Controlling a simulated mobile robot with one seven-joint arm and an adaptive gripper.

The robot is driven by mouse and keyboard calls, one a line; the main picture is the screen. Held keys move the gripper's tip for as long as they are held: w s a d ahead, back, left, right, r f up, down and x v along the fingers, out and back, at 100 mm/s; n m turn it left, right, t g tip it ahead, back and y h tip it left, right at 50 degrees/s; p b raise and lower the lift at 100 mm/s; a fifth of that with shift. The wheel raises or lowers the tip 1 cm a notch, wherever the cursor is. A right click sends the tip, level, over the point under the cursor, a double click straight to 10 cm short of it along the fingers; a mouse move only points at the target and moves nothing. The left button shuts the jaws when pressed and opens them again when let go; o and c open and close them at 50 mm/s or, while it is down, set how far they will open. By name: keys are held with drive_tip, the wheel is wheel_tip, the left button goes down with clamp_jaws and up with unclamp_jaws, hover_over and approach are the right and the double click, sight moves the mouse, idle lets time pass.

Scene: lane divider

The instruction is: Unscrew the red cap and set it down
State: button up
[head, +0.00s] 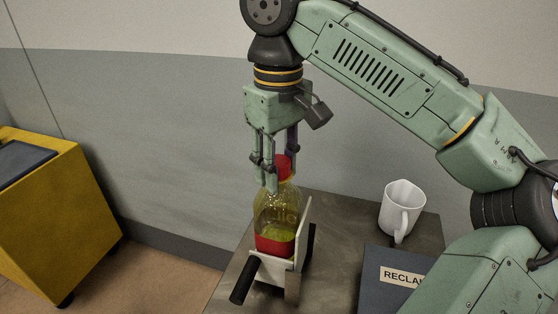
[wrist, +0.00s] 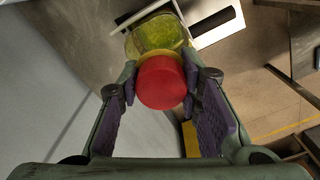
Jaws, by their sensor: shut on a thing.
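The red cap (wrist: 161,82) sits at the top of a clear bottle (head: 276,208) with yellow-green contents and a red band low down. The bottle stands upright in a white holder (head: 301,240) with black handles on the table. My gripper (head: 272,172) comes down from above and is shut on the cap, one finger on each side. In the wrist view the purple-padded fingertips touch the cap's sides, and the bottle (wrist: 158,38) shows just beyond it. In the head view the fingers partly hide the cap (head: 283,167). I cannot tell whether the cap is loose on the neck.
A white mug (head: 402,208) stands at the right on the grey table (head: 340,222). A dark box labelled "RECLA..." (head: 385,290) is in front of it, partly behind my arm. A yellow cabinet (head: 60,215) stands at the left on the floor. Bare tabletop lies between holder and mug.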

drive_tip(key=shift+n, duration=0.6)
drive_tip(key=shift+n, duration=0.9)
drive_tip(key=shift+n, duration=0.9)
drive_tip(key=shift+n, duration=0.8)
